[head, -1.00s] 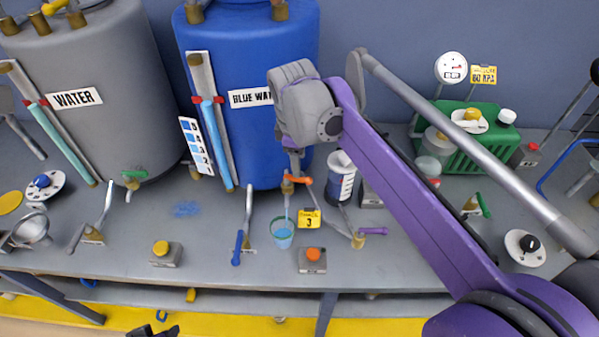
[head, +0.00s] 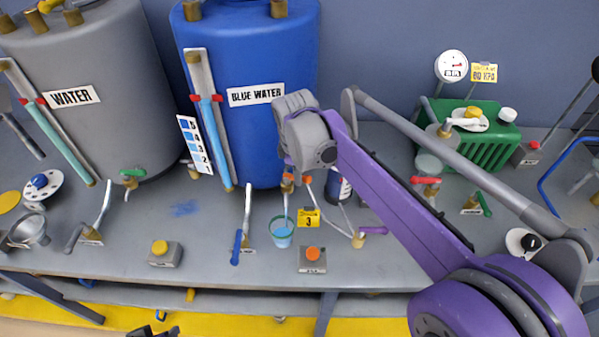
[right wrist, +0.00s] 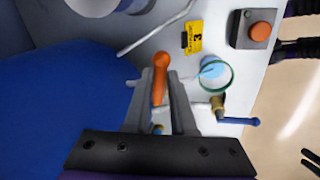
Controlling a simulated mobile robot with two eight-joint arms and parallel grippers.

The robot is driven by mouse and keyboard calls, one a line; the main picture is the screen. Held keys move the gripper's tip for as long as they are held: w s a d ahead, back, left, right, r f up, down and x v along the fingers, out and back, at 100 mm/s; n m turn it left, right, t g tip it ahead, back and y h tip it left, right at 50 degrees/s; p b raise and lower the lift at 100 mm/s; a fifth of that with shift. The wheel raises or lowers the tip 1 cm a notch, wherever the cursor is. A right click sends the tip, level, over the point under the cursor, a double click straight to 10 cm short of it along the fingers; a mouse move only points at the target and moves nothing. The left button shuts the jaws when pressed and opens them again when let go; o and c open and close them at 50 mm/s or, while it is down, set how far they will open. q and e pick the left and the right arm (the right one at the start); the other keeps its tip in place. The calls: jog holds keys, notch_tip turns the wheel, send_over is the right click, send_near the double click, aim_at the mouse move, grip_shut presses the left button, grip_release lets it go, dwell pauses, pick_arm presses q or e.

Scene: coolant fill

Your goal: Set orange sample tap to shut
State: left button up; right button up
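The orange sample tap (head: 307,180) sits low on the front of the blue water tank (head: 252,140), mostly behind my right gripper. In the right wrist view its orange handle (right wrist: 160,75) lies between the two fingers of my right gripper (right wrist: 159,88), with one finger close along each side. Whether they press on it I cannot tell. The handle points sideways, to the right in the head view. A thin blue stream falls below the tap into a green-rimmed cup (head: 283,237). My left gripper (head: 155,331) shows only at the bottom edge, its dark fingers apart and empty.
A yellow tag marked 3 (head: 308,217) stands beside the cup. A blue-handled valve (head: 238,245) is to its left, a purple-handled valve (head: 373,230) to its right. An orange-button box (head: 313,260) is in front. The grey water tank (head: 90,120) stands farther left.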

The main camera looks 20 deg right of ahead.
grip_shut()
jog(key=shift+w+d+n, duration=0.2)
jog(key=shift+w+n, duration=0.1)
jog(key=shift+n, duration=0.8)
jog(key=o, duration=0.6)
grip_release()
